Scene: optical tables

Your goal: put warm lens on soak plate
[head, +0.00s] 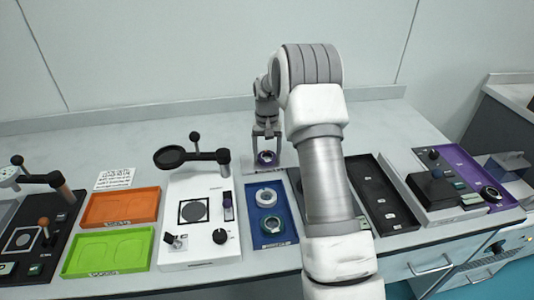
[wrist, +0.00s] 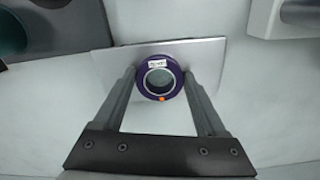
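A purple-ringed lens (wrist: 160,78) with a white label and an orange dot sits between the fingertips of my gripper (wrist: 160,73). In the head view the lens (head: 267,157) shows low between the gripper's fingers (head: 267,150), near the back of the table. A flat silver plate (wrist: 110,68) lies under the lens in the wrist view. I cannot tell whether the lens rests on it or is slightly above it. The fingers stand close on both sides of the ring; contact is not clear. The label is too small to read, and no plate is readably marked as the soak plate.
A blue tray (head: 286,236) with round parts stands in front of the gripper. To its left are a white station (head: 172,238) with a magnifier arm, an orange tray (head: 90,209) and a green tray (head: 70,262). A black tray (head: 362,172) and a purple-edged station (head: 452,158) lie right.

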